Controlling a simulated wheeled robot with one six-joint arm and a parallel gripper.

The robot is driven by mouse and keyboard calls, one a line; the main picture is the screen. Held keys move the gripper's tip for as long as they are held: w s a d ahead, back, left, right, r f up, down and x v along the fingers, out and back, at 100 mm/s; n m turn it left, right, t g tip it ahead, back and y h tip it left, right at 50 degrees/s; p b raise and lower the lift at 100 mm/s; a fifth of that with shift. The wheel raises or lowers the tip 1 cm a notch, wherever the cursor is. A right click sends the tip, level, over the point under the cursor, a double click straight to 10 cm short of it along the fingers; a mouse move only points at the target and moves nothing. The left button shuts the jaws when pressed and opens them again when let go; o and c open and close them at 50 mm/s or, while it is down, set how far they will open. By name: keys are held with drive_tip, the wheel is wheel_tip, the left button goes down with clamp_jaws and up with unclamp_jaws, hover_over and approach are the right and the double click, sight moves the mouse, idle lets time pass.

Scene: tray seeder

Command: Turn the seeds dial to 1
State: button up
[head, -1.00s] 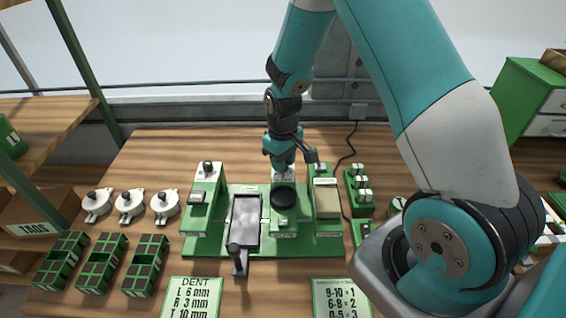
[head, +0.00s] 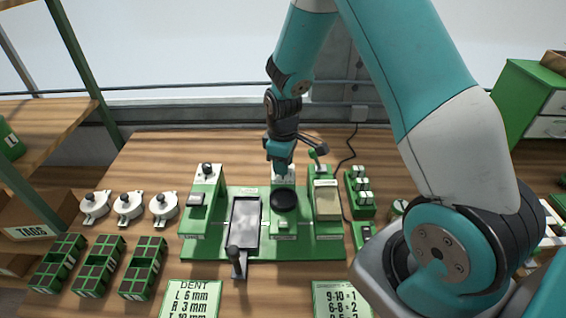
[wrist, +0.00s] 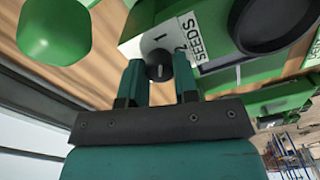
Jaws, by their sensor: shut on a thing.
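The seeds dial (wrist: 158,72) is a small dark round knob on a white panel marked SEEDS (wrist: 193,36). In the wrist view, the figure 1 is printed just above the knob and part of a 2 is beside it. A pale line on the knob's face seems to point roughly toward the 1. My gripper (wrist: 159,78) is shut on the knob, one finger on each side. In the head view, my gripper (head: 283,165) hides the knob above the middle green station.
A black round cup (head: 284,199) sits close in front of the dial. A grey tray (head: 245,224) lies to its left, and a station with a beige block (head: 326,201) stands to its right. Three white discs (head: 130,206) and green seed trays (head: 97,264) lie at left.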

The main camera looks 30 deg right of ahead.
drive_tip(key=shift+w+r, duration=0.1)
drive_tip(key=o, duration=0.9)
drive_tip(key=shift+o, duration=0.2)
wheel_tip(320, 180, up, 17)
drive_tip(key=b, duration=0.2)
drive_tip(key=shift+r+b, duration=0.2)
drive_tip(key=shift+b, duration=0.15)
drive_tip(key=s+a+r+y, duration=0.2)
drive_tip(key=s+a, duration=0.6)
drive_tip(key=s, duration=0.3)
drive_tip(key=s+a+r+y, duration=0.1)
drive_tip(key=s+a+y, duration=0.1)
drive_tip(key=s+a, duration=0.7)
drive_tip(key=s, duration=0.2)
drive_tip(key=shift+s+a+r, duration=0.15)
drive_tip(key=shift+s+r, duration=0.2)
drive_tip(key=shift+s, duration=0.05)
